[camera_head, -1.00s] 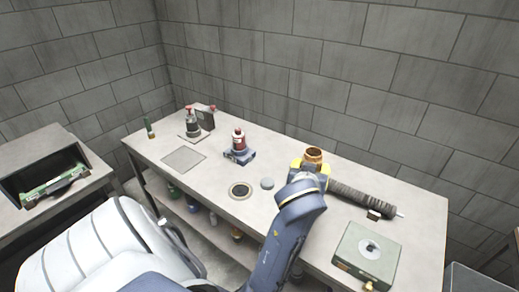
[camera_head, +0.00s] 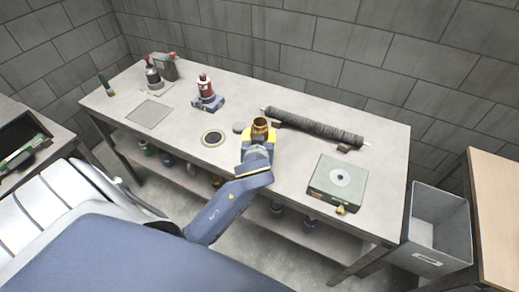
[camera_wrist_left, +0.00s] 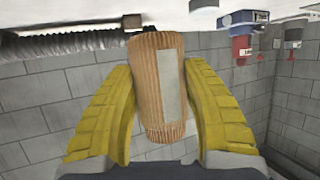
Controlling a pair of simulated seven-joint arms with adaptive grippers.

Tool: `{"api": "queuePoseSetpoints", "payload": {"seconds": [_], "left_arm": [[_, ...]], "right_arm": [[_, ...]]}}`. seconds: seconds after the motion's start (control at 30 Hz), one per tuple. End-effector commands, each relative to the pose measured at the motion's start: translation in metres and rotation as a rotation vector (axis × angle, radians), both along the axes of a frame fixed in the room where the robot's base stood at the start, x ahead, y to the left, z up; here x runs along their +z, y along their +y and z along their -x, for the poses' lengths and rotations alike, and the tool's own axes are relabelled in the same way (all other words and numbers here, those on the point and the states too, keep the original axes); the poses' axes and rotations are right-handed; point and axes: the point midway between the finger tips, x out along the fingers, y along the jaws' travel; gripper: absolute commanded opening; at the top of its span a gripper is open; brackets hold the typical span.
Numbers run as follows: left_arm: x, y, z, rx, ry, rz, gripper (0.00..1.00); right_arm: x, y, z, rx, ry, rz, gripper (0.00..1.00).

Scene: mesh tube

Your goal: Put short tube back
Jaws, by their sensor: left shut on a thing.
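The short tube (camera_head: 260,126) is copper-coloured and ribbed. My left gripper (camera_head: 262,138) is shut on it, with a yellow finger on either side. In the left wrist view the short tube (camera_wrist_left: 160,88) stands between the fingers, with a pale label strip on its side. In the head view it looks upright, close to a small grey disc (camera_head: 239,127) on the table; whether its bottom touches the table is hidden by the gripper. A long dark mesh tube (camera_head: 315,127) lies on small supports behind and to the right. My right gripper is not in view.
A dark-rimmed round opening (camera_head: 213,138) is left of the gripper. A red bottle on a blue base (camera_head: 206,98) stands behind it. A green box (camera_head: 338,181) sits at the right front of the table (camera_head: 380,150). A grey bin (camera_head: 437,229) stands beyond the right edge.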

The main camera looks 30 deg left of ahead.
Motion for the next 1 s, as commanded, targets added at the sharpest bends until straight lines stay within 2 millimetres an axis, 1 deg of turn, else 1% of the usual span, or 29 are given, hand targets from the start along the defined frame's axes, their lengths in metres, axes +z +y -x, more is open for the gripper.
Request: {"api": "queuePoseSetpoints", "payload": {"seconds": [0.03,0.1,0.2,0.37,0.6,0.7,0.8,1.0], "left_arm": [[-0.008,0.001,0.001,-0.001,0.004,-0.005,0.17],[-0.016,0.001,0.001,-0.002,0.003,-0.003,0.17],[-0.024,0.0,0.0,0.0,0.002,-0.003,0.17],[-0.03,0.0,0.0,0.0,0.0,-0.001,0.17],[-0.058,0.0,0.0,-0.001,0.003,-0.003,0.17],[-0.067,0.001,0.0,0.0,0.002,-0.003,0.17],[-0.07,0.0,0.0,0.0,0.0,-0.001,0.17],[-0.07,0.0,0.0,0.0,0.0,0.0,0.17]], "right_arm": [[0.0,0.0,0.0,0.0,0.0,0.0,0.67],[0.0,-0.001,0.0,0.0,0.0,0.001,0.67],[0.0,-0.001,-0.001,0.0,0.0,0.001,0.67],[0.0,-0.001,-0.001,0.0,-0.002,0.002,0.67],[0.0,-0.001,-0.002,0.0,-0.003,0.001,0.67],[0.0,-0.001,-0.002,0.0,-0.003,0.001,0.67],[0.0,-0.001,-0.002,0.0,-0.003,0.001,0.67],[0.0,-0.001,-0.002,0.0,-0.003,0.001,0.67]]}}
